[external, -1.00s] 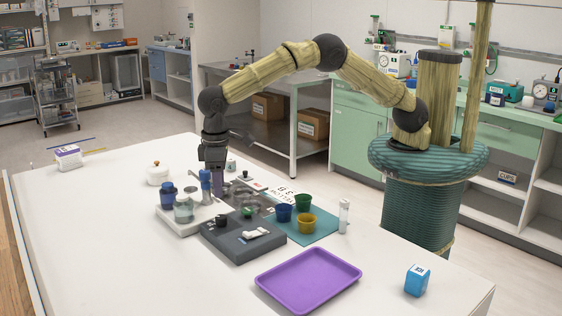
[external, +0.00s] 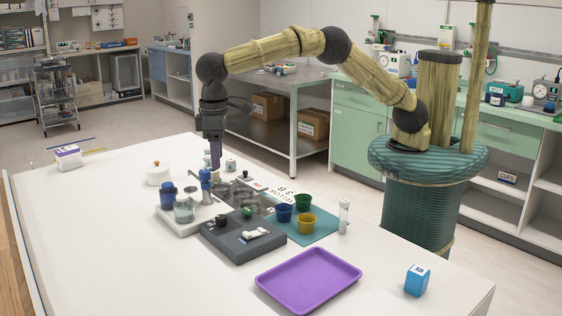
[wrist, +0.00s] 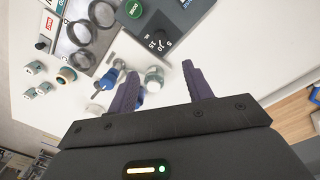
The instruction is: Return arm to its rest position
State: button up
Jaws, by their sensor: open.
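My gripper (external: 215,156) points down above the white table (external: 110,230), over the cluster of items near its far side. In the wrist view my gripper (wrist: 160,80) shows two purple fingers set apart with nothing held between them. My arm arches up from the teal base at the right and bends down at the left. Below the fingers are a blue-topped bottle (external: 205,183) and a glass jar (external: 183,211) on a white tray.
A grey device (external: 238,240), a teal mat (external: 318,228) with coloured cups, and a purple tray (external: 308,281) stand nearby. The table's left front is clear.

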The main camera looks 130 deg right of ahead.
jog(key=s+a+n+t, duration=0.1)
jog(key=s+a, duration=0.4)
jog(key=s, duration=0.5)
jog(key=s+a+n+t+p, duration=0.1)
jog(key=s+a+n, duration=0.2)
jog(key=s, duration=0.8)
jog(key=s+a+n+p, duration=0.1)
jog(key=s+a+n, duration=0.2)
jog(key=s+a, duration=0.4)
jog(key=s, duration=0.4)
jog(key=shift+s+f+t, duration=0.15)
jog(key=shift+f+t, duration=0.15)
jog(key=shift+t, duration=0.1)
jog(key=shift+c, duration=0.2)
